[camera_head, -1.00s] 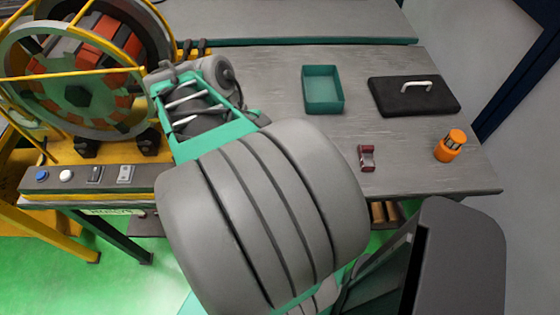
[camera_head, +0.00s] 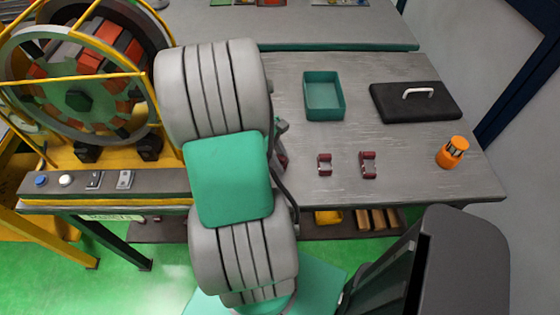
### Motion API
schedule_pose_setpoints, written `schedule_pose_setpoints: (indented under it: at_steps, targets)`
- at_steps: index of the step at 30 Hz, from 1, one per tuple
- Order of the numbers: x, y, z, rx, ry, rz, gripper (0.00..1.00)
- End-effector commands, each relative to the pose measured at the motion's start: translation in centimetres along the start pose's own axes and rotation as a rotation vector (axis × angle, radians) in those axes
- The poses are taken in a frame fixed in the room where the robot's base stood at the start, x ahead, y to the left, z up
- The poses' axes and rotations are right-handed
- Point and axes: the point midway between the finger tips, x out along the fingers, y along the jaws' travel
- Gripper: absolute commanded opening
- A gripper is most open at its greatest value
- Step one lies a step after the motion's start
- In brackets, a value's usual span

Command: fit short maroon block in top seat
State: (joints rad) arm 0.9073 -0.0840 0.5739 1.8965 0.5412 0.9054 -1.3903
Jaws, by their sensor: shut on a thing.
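Two maroon blocks with grey middles stand on the grey table: one (camera_head: 324,165), which looks shorter, and another (camera_head: 368,165) to its right. My gripper (camera_head: 281,145) is mostly hidden behind my arm; only a small dark part shows at the arm's right edge, low by the table. A bit of maroon shows there, so it appears shut on a maroon block, whose length I cannot tell. The stator (camera_head: 78,98), a round drum with red and grey segments, stands at the left in a yellow frame. I cannot make out its top seat clearly.
A teal tray (camera_head: 341,105), a black case with a white handle (camera_head: 415,100) and an orange cylinder (camera_head: 452,152) stand on the table. A button panel (camera_head: 105,183) lies before the stator. Yellow bars (camera_head: 80,70) cross in front of it. The table's middle right is clear.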

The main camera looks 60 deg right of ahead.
Motion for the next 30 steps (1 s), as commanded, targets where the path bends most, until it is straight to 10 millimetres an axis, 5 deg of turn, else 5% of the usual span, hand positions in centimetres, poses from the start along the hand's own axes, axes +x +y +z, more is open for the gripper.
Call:
schedule_pose_setpoints:
  at_steps: [5,6,13,23,30]
  targets:
    - [0.3,0.0,-0.1,0.0,-0.001,-0.001,0.0]
    - [0.3,-0.1,-0.1,0.0,-0.001,-0.001,0.29]
    - [0.3,-0.1,-0.1,0.0,-0.001,-0.001,0.48]
    - [-0.3,0.0,0.0,0.0,0.0,0.001,0.49]
    - [-5.6,0.0,-0.1,-0.001,0.002,0.003,0.49]
